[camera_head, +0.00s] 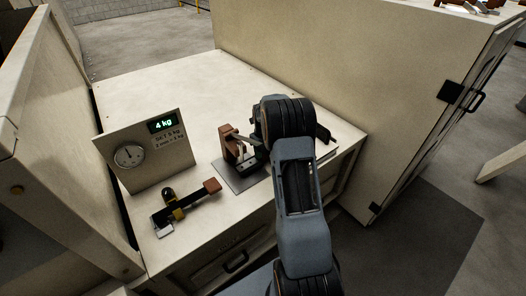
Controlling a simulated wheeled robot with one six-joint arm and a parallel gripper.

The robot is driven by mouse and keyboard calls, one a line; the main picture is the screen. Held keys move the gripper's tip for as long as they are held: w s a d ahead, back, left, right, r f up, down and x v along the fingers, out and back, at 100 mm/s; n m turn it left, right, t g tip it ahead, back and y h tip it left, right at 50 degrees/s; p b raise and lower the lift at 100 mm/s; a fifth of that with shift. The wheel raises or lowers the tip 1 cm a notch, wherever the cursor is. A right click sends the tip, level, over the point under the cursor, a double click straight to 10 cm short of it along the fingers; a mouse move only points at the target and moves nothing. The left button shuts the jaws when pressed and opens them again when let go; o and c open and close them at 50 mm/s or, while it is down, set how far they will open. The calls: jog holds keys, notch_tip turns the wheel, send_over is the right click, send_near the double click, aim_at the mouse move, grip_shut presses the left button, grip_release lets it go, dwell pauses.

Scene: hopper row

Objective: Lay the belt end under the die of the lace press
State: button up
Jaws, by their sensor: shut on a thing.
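A small press-like fixture with a reddish-brown upright block (227,142) stands on a grey base plate (232,178) near the middle of the worktop; I take it for the lace press. My gripper (259,150) is low beside this block, to its right, and partly hidden by my own arm. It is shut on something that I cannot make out. The belt end and the die cannot be told apart here. Whether the held thing lies under the die or beside it cannot be seen.
A panel with a dial (130,156) and a "4 kg" display (163,124) stands at the left of the worktop (165,85). A black and brass device with a brown end (211,186) lies in front of it. Tall pale cabinets flank the worktop. Its back part is clear.

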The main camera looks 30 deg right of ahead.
jog(key=shift+f, duration=0.25)
jog(key=o, duration=1.1)
jog(key=shift+r, duration=0.1)
jog(key=shift+r+p, duration=1.05)
jog(key=shift+r, duration=0.35)
notch_tip(320, 180, up, 14)
jog(key=shift+f+p, duration=0.1)
jog(key=shift+p, duration=0.65)
